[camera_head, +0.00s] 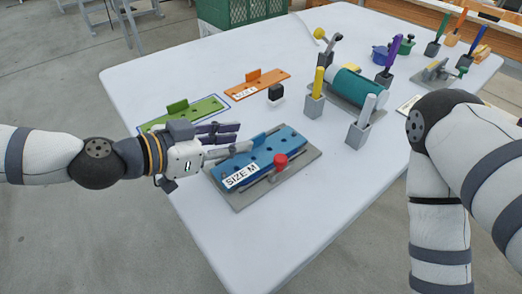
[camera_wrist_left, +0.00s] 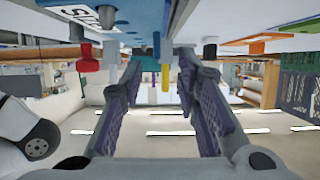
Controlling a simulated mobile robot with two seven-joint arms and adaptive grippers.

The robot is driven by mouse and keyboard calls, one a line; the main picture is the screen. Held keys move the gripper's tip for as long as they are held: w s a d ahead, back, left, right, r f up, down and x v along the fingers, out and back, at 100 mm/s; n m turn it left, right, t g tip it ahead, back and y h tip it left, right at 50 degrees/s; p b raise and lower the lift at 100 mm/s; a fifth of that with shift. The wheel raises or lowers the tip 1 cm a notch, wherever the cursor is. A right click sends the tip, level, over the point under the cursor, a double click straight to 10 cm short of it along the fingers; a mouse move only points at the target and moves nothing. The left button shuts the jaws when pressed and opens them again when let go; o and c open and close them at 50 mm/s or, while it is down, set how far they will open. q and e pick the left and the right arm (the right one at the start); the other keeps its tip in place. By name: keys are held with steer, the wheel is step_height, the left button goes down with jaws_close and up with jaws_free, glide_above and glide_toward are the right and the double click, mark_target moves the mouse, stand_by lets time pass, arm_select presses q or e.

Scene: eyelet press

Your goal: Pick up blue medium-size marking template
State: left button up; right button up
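The blue template (camera_head: 262,158), marked SIZE M, lies on a grey base plate (camera_head: 239,206) at the near side of the table. It has a row of holes and an upright tab (camera_head: 266,137). My left gripper (camera_head: 240,139) is beside the template's left end, at about tab height. Its fingers are spread and nothing is between them. In the left wrist view, the open gripper (camera_wrist_left: 159,78) shows with the upside-down template (camera_wrist_left: 128,10) at the upper left. My right gripper is out of view.
A green template (camera_head: 205,108) and an orange template (camera_head: 258,84) lie behind. A small black-and-white block (camera_head: 276,94) sits near the orange one. The table's near right area is clear.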

mark_target(252, 138)
arm_select(q)
steer(key=x, duration=0.4)
steer(key=shift+s+f, duration=0.1)
steer(key=shift+s, duration=0.1)
jaws_close()
